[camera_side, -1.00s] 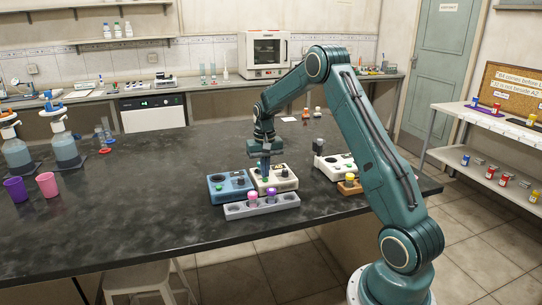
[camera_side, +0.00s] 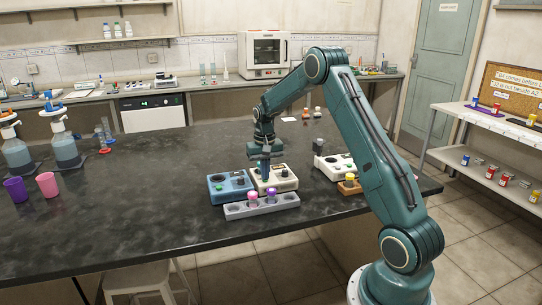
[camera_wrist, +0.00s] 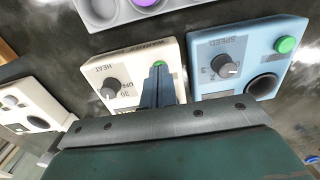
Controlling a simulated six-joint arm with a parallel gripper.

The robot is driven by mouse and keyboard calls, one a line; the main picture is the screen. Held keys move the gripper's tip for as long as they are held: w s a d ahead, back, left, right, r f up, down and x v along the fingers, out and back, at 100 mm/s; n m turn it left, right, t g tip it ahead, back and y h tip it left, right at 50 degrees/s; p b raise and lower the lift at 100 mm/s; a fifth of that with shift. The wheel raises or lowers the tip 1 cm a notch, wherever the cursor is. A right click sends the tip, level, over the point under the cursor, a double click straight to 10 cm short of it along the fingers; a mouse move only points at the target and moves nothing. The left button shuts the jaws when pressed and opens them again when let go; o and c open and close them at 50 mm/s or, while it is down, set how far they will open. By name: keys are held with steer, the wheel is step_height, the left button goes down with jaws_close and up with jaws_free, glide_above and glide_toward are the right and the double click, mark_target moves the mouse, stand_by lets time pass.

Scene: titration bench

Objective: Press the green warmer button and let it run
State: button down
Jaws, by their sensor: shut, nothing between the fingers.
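The warmer (camera_side: 287,186) is a cream box on the dark bench, with a heat knob and a label reading "WARMER" in the wrist view (camera_wrist: 126,72). Its green button (camera_wrist: 159,63) shows just past my fingertips there. My gripper (camera_side: 265,179) points down over the left part of the warmer, shut and empty. In the wrist view my shut fingers (camera_wrist: 157,72) overlap the near side of the button. They look to be at or on it; I cannot tell whether it is pressed in.
A blue box (camera_side: 216,196) with a speed knob and its own green button (camera_wrist: 286,45) stands close left of the warmer. A grey rack (camera_side: 235,210) with pink and purple items stands in front. Another cream device (camera_side: 331,170) is to the right.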

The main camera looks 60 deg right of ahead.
step_height(320, 180, up, 7)
steer(key=shift+r, duration=0.2)
stand_by(1.0)
steer(key=s+a+r+n+t, duration=0.1)
steer(key=s+a+r+n, duration=0.1)
steer(key=s+a+r, duration=0.45)
steer(key=s+a+r+n+t, duration=0.25)
steer(key=a+r, duration=0.45)
steer(key=a, duration=0.5)
steer(key=s+a+n+t, duration=0.1)
steer(key=s+a+n, duration=0.1)
steer(key=s+a, duration=0.3)
steer(key=s+a+f+n+t, duration=0.1)
steer(key=s+a, duration=0.4)
steer(key=s, duration=0.7)
steer(key=shift+a+n, duration=0.3)
steer(key=shift+n, duration=0.45)
